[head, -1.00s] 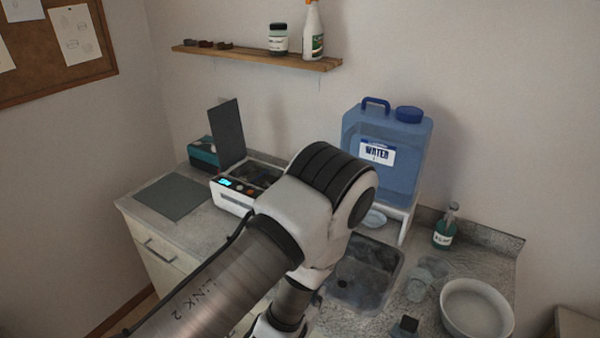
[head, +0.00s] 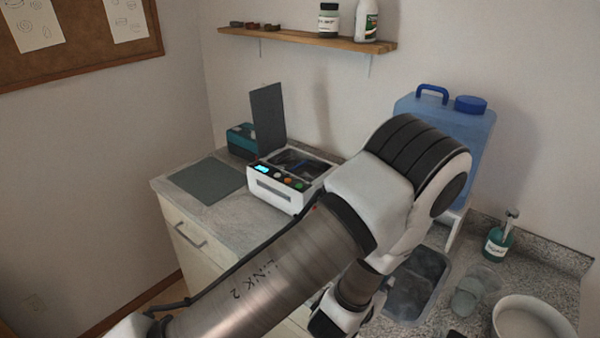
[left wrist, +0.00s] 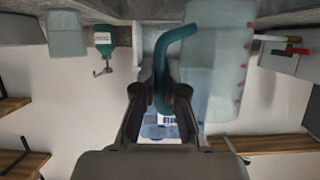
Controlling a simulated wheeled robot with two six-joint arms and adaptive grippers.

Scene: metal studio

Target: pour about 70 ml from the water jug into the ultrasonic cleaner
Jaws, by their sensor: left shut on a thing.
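The ultrasonic cleaner (head: 272,190) is a white box on the counter with its dark lid (head: 268,121) raised and its basin open at the top. My left gripper (left wrist: 160,88) is shut on the teal handle (left wrist: 162,62) of the water jug (left wrist: 215,70), a translucent vessel with red marks, in the upside-down left wrist view. How full the jug is, I cannot tell. In the head view the jug does not show, and my left arm covers the middle of the counter. My right gripper is not in view.
A blue water tank (head: 478,135) stands behind my arm at the back. A dark mat (head: 207,178) lies left of the cleaner. A shelf (head: 300,38) hangs above.

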